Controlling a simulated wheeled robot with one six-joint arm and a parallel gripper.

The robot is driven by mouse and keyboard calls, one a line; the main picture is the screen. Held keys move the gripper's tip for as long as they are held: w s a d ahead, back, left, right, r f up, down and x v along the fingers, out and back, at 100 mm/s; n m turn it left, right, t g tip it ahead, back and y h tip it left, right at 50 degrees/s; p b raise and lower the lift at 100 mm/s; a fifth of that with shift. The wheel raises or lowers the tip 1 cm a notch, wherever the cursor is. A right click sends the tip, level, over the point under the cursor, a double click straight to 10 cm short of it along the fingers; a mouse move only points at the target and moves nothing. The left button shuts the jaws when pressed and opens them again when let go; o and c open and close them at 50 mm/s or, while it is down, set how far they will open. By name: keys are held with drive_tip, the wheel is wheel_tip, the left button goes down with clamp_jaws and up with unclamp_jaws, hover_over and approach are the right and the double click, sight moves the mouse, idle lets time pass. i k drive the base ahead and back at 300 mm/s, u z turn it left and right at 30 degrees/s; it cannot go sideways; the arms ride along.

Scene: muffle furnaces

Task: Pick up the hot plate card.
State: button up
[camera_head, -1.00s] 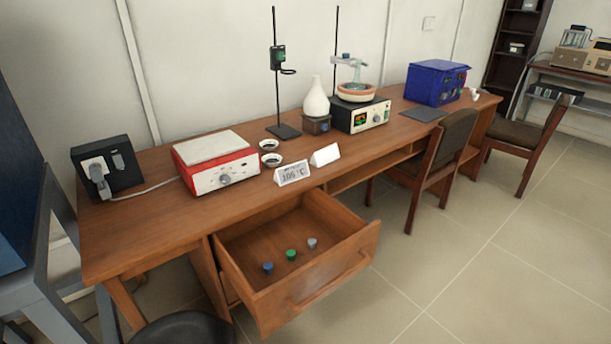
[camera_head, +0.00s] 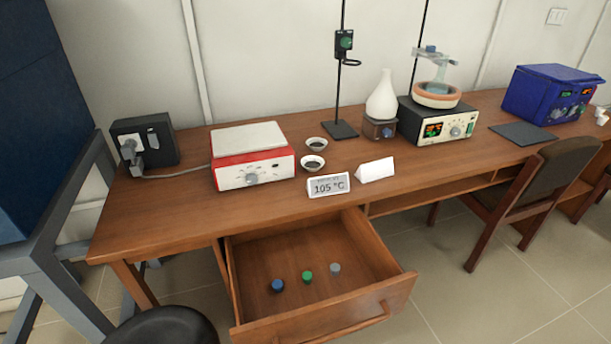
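A small tent card reading "105 °C" (camera_head: 328,186) stands near the front edge of the wooden desk, in front of the red and white hot plate (camera_head: 252,160). A second white card (camera_head: 376,170), with no print visible on the side facing me, stands just to its right, apart from it. Nothing in the picture marks which one is the hot plate card beyond the print and the nearness to the hot plate. My gripper is not in view.
The desk (camera_head: 180,213) has an open drawer (camera_head: 395,290) below the cards, with blue, green and grey capped vials inside. Two small dishes (camera_head: 316,144) lie behind the cards. A stool (camera_head: 165,328) stands front left and a chair (camera_head: 520,190) at right.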

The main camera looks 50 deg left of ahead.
sight(328, 185)
drive_tip(key=u, duration=0.65)
drive_tip(key=i, duration=0.8)
drive_tip(key=u, duration=1.3)
drive_tip(key=i, duration=0.35)
drive_tip(key=u, duration=0.3)
